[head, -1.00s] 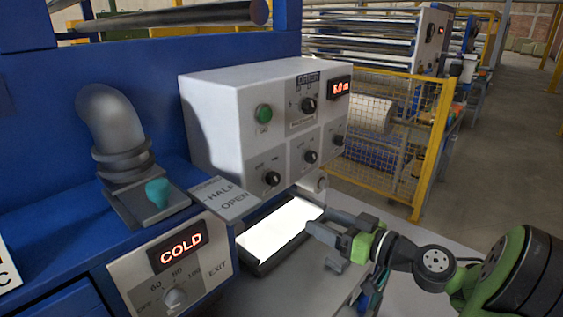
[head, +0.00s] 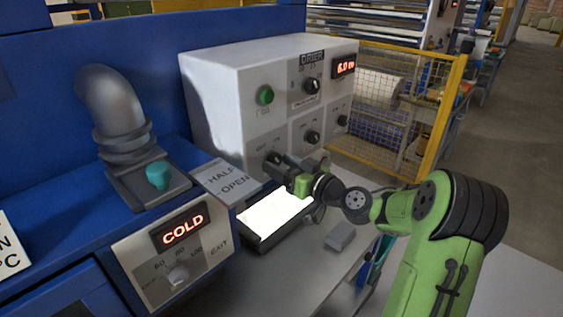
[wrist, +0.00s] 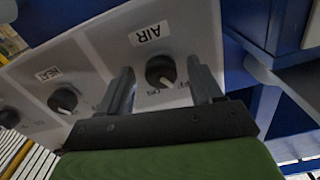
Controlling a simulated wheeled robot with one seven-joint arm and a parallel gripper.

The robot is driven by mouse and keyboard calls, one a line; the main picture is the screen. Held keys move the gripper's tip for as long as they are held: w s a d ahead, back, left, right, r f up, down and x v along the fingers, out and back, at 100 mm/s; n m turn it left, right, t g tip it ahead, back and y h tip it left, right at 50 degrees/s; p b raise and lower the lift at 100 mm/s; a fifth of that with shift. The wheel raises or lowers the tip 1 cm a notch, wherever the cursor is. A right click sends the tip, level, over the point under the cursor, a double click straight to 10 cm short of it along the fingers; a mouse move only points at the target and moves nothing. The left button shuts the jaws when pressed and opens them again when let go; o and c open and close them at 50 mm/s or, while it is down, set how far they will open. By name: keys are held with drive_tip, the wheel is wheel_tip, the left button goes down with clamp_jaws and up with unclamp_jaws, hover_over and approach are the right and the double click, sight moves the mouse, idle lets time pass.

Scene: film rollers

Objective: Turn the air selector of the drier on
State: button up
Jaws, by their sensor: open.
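The drier control box (head: 225,95) is a white-grey cabinet on the bench. Its air selector (wrist: 160,72) is a round black knob with a white pointer, under an AIR label in the wrist view. Off and on marks are partly visible beside it, partly covered by a finger. My gripper (wrist: 158,88) is open, with one finger on each side of the air knob. I cannot tell whether the fingers touch it. In the head view my gripper (head: 283,170) is at the lower left knob of the drier panel and partly hides it.
The heat knob (wrist: 63,99) is beside the air knob. A bright light panel (head: 275,215) lies on the bench below my gripper. A small grey block (head: 341,236) is on the bench. A panel reading COLD (head: 183,232) and a teal handle (head: 158,175) are at left.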

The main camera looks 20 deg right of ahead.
drive_tip(key=shift+w, duration=0.15)
drive_tip(key=shift+a, duration=0.1)
drive_tip(key=c, duration=1.1)
drive_tip(key=shift+o, duration=0.2)
drive_tip(key=shift+m, duration=0.4)
drive_tip(key=m+p, duration=0.1)
drive_tip(key=m, duration=0.4)
drive_tip(key=shift+a, duration=0.1)
drive_tip(key=m+p, duration=0.2)
drive_tip(key=m, duration=0.4)
drive_tip(key=shift+r, duration=0.1)
drive_tip(key=shift+p, duration=0.3)
drive_tip(key=o, duration=1.1)
drive_tip(key=shift+c, duration=0.2)
